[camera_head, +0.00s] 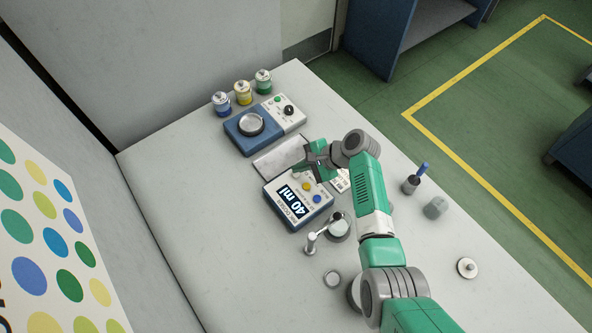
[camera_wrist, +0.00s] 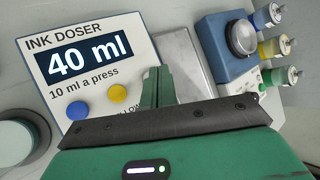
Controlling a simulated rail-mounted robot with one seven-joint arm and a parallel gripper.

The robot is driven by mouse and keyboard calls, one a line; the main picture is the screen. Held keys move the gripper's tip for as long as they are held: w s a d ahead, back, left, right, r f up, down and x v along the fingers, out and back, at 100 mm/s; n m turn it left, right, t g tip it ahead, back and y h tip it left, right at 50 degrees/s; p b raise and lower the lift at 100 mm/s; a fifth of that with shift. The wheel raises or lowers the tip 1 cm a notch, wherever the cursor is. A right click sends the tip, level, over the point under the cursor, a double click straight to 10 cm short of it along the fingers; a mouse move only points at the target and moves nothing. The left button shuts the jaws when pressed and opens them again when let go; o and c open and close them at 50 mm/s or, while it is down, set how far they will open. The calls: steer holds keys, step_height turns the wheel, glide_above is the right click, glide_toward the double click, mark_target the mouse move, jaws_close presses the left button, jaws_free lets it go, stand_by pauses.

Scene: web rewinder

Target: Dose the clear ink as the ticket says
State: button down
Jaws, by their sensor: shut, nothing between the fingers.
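The ink doser (camera_head: 290,214) stands mid-bench; its display reads "40 ml" in both views. In the wrist view the doser (camera_wrist: 40,48) also reads "10 ml a press", with a blue button (camera_wrist: 78,110) and a yellow button (camera_wrist: 118,93) showing. My gripper (camera_head: 312,168) is shut and empty, above the doser's button end; in the wrist view its fingers (camera_wrist: 158,86) hide the panel beyond the yellow button. A small white printed card (camera_head: 341,181), perhaps the ticket, is partly hidden and unreadable. A pale vessel (camera_head: 339,227) stands by the spout (camera_head: 313,240).
A blue device with a round metal pan (camera_head: 251,124) and three ink jars (camera_head: 243,93) stand at the back. A grey plate (camera_head: 278,160) lies beside the doser. A dark holder (camera_head: 410,184) and a translucent jar (camera_head: 435,208) stand right of my arm. The left bench is clear.

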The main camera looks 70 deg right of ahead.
step_height(320, 180, up, 5)
steer(key=p, duration=0.5)
stand_by(0.4)
stand_by(0.7)
